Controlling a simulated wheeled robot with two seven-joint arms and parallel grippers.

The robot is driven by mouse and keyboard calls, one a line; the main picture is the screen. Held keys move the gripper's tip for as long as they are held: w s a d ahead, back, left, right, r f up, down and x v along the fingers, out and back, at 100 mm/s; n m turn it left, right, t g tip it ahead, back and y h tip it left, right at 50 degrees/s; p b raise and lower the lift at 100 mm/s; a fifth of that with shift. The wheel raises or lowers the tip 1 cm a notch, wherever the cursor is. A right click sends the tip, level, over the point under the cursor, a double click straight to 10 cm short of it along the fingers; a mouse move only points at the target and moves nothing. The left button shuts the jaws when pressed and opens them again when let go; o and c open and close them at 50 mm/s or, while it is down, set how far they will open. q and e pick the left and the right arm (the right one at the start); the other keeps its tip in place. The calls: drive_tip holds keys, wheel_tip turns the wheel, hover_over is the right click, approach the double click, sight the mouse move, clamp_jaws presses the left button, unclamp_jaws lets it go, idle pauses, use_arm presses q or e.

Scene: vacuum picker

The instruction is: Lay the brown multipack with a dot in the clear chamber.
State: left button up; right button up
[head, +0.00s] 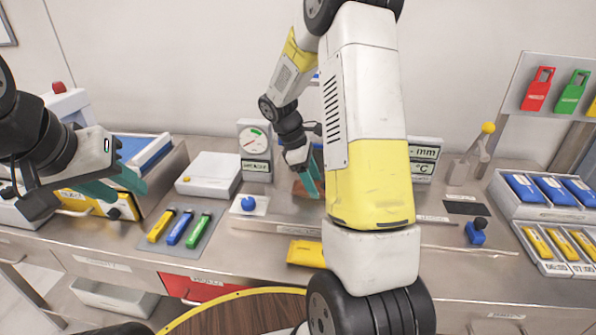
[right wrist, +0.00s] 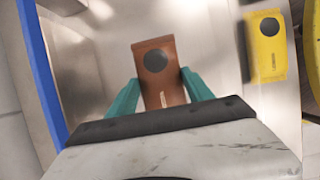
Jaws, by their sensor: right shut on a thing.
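The brown multipack (right wrist: 160,75) with a black dot is between the teal fingers of my right gripper (right wrist: 161,82) in the right wrist view. The gripper is shut on its sides, with the dotted end sticking out beyond the fingertips. In the head view only a small brown part (head: 299,188) shows beside the right gripper (head: 312,184); my arm hides the rest. My left gripper (head: 122,184) is at the left, its teal fingers apart and nothing seen between them. I cannot make out the clear chamber for certain in either view.
A yellow pack (head: 305,253) with a dot lies near the bench front; it also shows in the right wrist view (right wrist: 266,46). Blue and yellow pack trays (head: 508,212) stand right.

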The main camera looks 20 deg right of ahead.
drive_tip(key=o, duration=1.5)
drive_tip(key=v, duration=1.1)
drive_tip(key=shift+s+a+r+m+t+y, duration=1.2)
drive_tip(key=shift+s+r+m, duration=0.75)
drive_tip(key=shift+s, duration=1.6)
drive_tip(key=shift+s+a+r+m+t+y, duration=1.05)
drive_tip(key=shift+s+r+m+t, duration=0.85)
drive_tip(key=shift+s, duration=1.65)
drive_tip(key=shift+s+a+r+m+t+y, duration=1.25)
drive_tip(key=shift+s+m, duration=1)
drive_tip(key=shift+s, duration=1.3)
drive_tip(key=shift+r+g+h, duration=0.25)
drive_tip(key=shift+r+h, duration=0.05)
drive_tip(key=shift+r, duration=0.1)
